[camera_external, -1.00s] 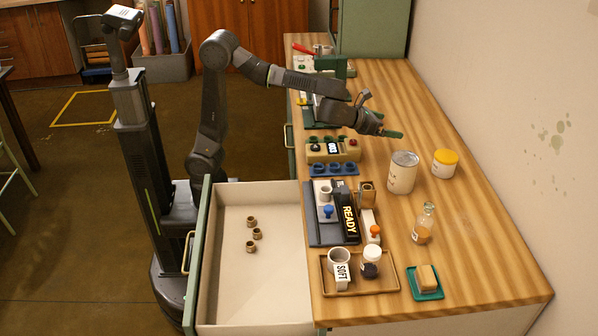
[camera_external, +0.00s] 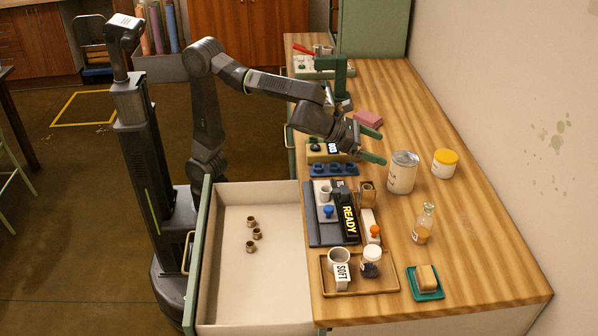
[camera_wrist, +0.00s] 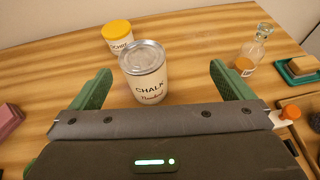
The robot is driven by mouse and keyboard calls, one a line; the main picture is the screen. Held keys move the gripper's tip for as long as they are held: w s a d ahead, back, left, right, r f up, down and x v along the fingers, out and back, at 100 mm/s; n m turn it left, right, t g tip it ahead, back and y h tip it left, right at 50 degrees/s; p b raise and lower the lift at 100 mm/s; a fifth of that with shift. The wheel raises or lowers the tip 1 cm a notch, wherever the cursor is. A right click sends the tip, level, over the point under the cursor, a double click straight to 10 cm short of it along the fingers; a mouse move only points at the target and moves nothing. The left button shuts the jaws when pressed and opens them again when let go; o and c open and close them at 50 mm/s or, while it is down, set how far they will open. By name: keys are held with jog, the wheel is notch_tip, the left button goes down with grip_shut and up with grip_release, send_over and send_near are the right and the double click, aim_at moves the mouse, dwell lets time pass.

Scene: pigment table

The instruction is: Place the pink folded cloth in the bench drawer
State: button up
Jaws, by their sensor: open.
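The pink folded cloth (camera_external: 368,118) lies on the wooden bench top, just beyond my gripper in the external view. Part of it shows at the left edge of the wrist view (camera_wrist: 9,119). My gripper (camera_external: 376,147) is open and empty above the bench, its green fingers spread, with the cloth off to one side. In the wrist view the fingers (camera_wrist: 160,85) point toward the chalk can. The bench drawer (camera_external: 272,214) is pulled out at the near left of the bench, with several small brown rings (camera_external: 256,234) inside.
The chalk can (camera_external: 402,174) and a yellow-lidded jar (camera_external: 445,164) stand right of my gripper. A blue holder (camera_external: 334,170), READY block (camera_external: 348,217), glass bottle (camera_external: 424,222) and tray with cup and jar (camera_external: 386,285) are nearer. The drawer's front half is clear.

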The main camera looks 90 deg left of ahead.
jog(key=s+d+f+m+g+h+p, duration=0.1)
jog(key=s+d+f+m+g+h, duration=0.15)
jog(key=s+d, duration=0.75)
jog(key=s+d+f+m+g+h+p, duration=0.15)
jog(key=s+d+m+h, duration=0.25)
jog(key=s+d, duration=0.6)
jog(key=s+d+f+m+g+h, duration=0.1)
jog(key=s+d+m, duration=0.1)
jog(key=s, duration=0.6)
jog(key=s+d+f+m+g+h+p, duration=0.1)
jog(key=s+d+f+g+h, duration=0.1)
jog(key=s+d, duration=0.3)
jog(key=s+d+f+m+g+h, duration=0.1)
jog(key=s+d+f+m, duration=0.1)
jog(key=s, duration=0.9)
jog(key=shift+s+d+f+m+p, duration=0.2)
jog(key=shift+d+m+p, duration=0.15)
jog(key=shift+d, duration=0.3)
jog(key=shift+w, duration=0.15)
jog(key=w+a+r+n+t+y+b, duration=0.1)
jog(key=w+a+n+t, duration=0.1)
jog(key=w, duration=0.7)
jog(key=w+a+r+n+t+y, duration=0.1)
jog(key=w+a+r+n+t, duration=0.1)
jog(key=w, duration=0.8)
jog(key=shift+w+a+r+b, duration=0.25)
jog(key=shift+a+b, duration=0.1)
jog(key=shift+a, duration=0.55)
jog(key=shift+s+d+y, duration=0.1)
jog(key=shift+y, duration=0.15)
